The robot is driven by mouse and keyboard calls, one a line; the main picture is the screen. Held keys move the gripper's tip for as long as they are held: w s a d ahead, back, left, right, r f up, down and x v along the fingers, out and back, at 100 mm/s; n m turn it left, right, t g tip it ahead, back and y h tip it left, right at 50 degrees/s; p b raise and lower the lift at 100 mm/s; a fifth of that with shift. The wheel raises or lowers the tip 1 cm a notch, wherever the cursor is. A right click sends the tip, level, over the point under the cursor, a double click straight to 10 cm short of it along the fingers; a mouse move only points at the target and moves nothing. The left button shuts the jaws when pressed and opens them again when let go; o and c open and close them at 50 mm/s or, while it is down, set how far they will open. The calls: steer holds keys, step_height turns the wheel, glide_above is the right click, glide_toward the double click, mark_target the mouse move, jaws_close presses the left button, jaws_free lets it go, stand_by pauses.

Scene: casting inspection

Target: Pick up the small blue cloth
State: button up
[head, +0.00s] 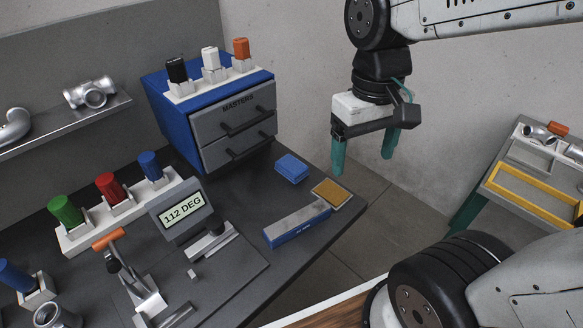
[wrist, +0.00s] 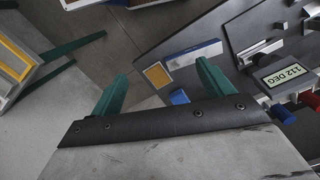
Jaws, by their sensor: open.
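The small blue cloth (head: 291,168) lies folded flat on the dark bench top, in front of the blue drawer cabinet. In the wrist view the cloth (wrist: 179,97) shows only in part, between the fingers and close to the right one. My gripper (head: 363,163) is open and empty, with green fingers pointing down. It hangs above and to the right of the cloth, apart from it, past the bench's right edge in the head view. The open fingers also show in the wrist view (wrist: 158,85).
A tan-topped pad (head: 332,194) and a blue-sided grey block (head: 297,223) lie close to the cloth. The blue MASTERS cabinet (head: 225,122) stands behind it. A display reading 112 DEG (head: 182,211) is to the left. A yellow-framed stand (head: 530,190) is at far right.

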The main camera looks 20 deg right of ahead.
steer(key=w+a+f+n, duration=0.1)
steer(key=w+f+n, duration=0.1)
steer(key=w+f, duration=0.6)
steer(key=w+a+f+n, duration=0.15)
steer(key=w+f, duration=0.25)
steer(key=w, duration=0.8)
glide_above(293, 165)
steer(key=shift+n+t, duration=0.35)
steer(key=shift+t, duration=0.05)
step_height(293, 165, down, 12)
steer(key=shift+w+r, duration=0.1)
steer(key=shift+r, duration=0.1)
steer(key=c, duration=1.1)
steer(key=shift+c, duration=0.2)
steer(key=shift+r, duration=0.15)
